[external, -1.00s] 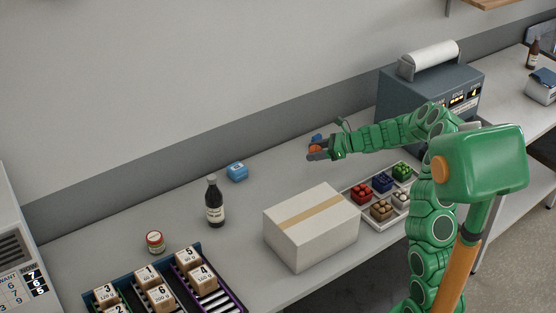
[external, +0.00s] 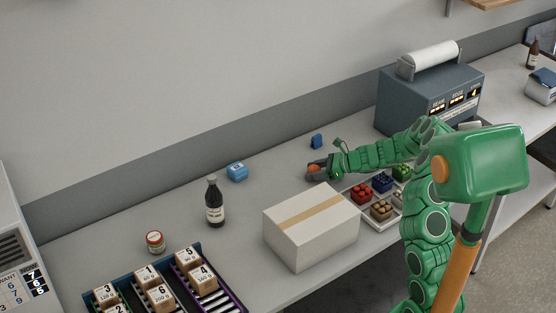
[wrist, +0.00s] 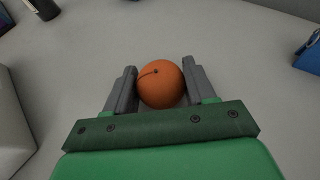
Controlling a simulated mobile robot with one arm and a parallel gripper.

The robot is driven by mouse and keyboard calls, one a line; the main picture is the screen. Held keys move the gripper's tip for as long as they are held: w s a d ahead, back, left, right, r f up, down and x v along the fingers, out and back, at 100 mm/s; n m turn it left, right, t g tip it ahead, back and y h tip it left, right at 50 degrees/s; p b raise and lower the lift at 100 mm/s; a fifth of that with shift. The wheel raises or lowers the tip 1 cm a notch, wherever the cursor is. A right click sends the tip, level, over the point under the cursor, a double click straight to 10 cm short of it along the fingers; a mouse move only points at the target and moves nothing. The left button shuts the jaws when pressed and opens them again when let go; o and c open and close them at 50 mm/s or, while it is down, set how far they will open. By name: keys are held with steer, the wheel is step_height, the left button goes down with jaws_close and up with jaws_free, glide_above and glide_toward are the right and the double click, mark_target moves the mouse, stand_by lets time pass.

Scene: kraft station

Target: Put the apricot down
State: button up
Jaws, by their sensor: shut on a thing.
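The apricot (wrist: 160,85) is a round orange fruit with a dark stem mark, between the two grey fingers of my gripper (wrist: 158,78) in the wrist view. In the external view the apricot (external: 313,168) shows at the end of my gripper (external: 316,172), low over the counter (external: 275,180) behind the cardboard box. My gripper is shut on it. I cannot tell whether the apricot touches the counter.
A white box (external: 312,225) stands just in front of my gripper. A small blue object (external: 316,142) stands behind.

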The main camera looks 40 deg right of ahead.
steer(key=shift+f, duration=0.1)
steer(key=o, duration=1)
steer(key=shift+o, duration=0.2)
steer(key=shift+s+d+r, duration=0.15)
steer(key=shift+d+r, duration=0.05)
steer(key=shift+r, duration=0.05)
steer(key=v, duration=1.1)
steer(key=shift+s+d, duration=0.15)
steer(key=shift+s, duration=0.05)
